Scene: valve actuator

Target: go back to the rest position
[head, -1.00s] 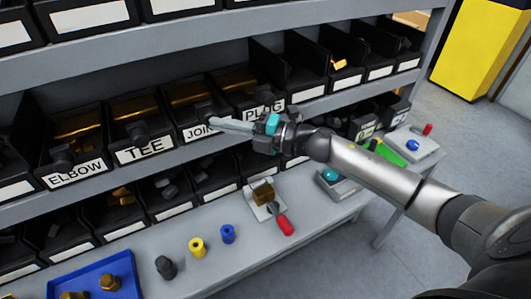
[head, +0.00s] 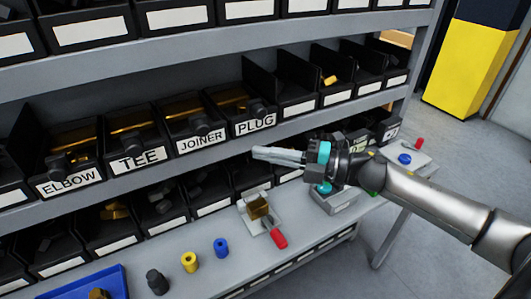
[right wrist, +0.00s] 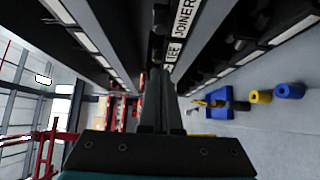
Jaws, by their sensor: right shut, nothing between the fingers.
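My right gripper (head: 280,156) is in the head view, right of centre, in front of the shelf and above the workbench. Its fingers point left and are shut with nothing between them. In the right wrist view the shut fingers (right wrist: 160,100) point ahead along the shelf front. My right arm (head: 430,203) reaches in from the right. My left gripper is not in view.
Labelled bins, including the PLUG bin (head: 255,128), line the shelf behind the gripper. On the bench (head: 215,265) stand a blue cylinder (head: 221,248), a yellow one (head: 189,262), a red-handled fixture (head: 278,238) and a blue tray (head: 115,283). Open floor lies at right.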

